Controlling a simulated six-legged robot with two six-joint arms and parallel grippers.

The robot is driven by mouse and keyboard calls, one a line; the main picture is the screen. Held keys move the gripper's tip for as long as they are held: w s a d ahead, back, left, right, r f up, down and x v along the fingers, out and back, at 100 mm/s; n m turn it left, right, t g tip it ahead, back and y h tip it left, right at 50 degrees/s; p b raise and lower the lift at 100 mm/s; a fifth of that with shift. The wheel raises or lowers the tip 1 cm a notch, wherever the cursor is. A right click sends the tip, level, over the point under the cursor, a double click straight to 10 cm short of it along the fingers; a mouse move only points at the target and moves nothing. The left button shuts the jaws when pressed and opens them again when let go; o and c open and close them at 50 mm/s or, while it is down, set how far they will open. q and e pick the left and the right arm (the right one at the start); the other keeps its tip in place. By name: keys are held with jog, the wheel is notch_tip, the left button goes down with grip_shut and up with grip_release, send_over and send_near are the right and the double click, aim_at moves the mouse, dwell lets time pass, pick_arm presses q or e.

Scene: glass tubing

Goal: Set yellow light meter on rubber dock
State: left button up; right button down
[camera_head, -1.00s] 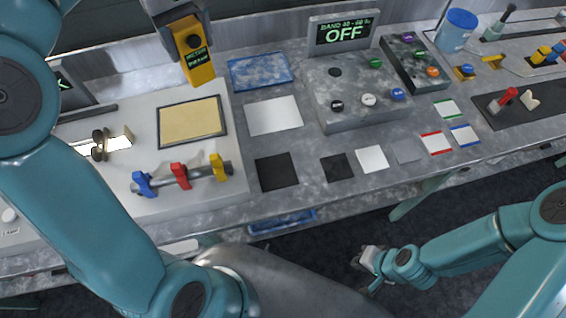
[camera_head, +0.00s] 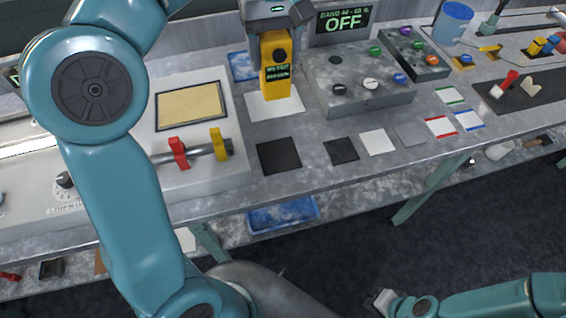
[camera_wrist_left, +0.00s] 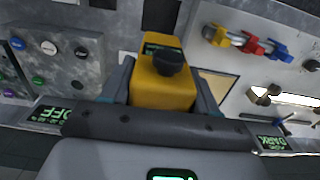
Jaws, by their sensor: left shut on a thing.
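My left gripper (camera_head: 274,30) is shut on the yellow light meter (camera_head: 277,68), which has a dark knob and a small green-lit display. The meter hangs upright and overlaps the white square pad (camera_head: 273,108) in the head view; its height above the bench is unclear. In the left wrist view the meter (camera_wrist_left: 162,85) sits between the fingers (camera_wrist_left: 163,88). A black square mat (camera_head: 279,155), likely the rubber dock, lies bare on the bench in front of the white pad. A smaller dark square (camera_head: 341,151) lies to its right. My right gripper (camera_head: 381,301) is low, away from the bench.
A grey knob box (camera_head: 358,92) and an OFF display (camera_head: 343,22) stand right of the meter. A white console with a tan panel (camera_head: 190,105) and a rail with coloured clips (camera_head: 200,152) is on the left. Flat coloured squares line the front edge.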

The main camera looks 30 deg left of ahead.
pick_arm(q)
jog(key=shift+d+f, duration=0.3)
jog(key=shift+f, duration=0.2)
jog(key=f+b, duration=0.1)
jog(key=f, duration=1.2)
jog(key=f+b, duration=0.1)
jog(key=f, duration=0.5)
jog(key=shift+w+a+f+b, duration=0.1)
jog(key=shift+a+f+b, duration=0.15)
jog(key=shift+a+b, duration=0.1)
jog(key=shift+d, duration=0.1)
jog(key=o, duration=1.3)
jog(key=shift+f, duration=0.15)
jog(key=shift+c, duration=0.2)
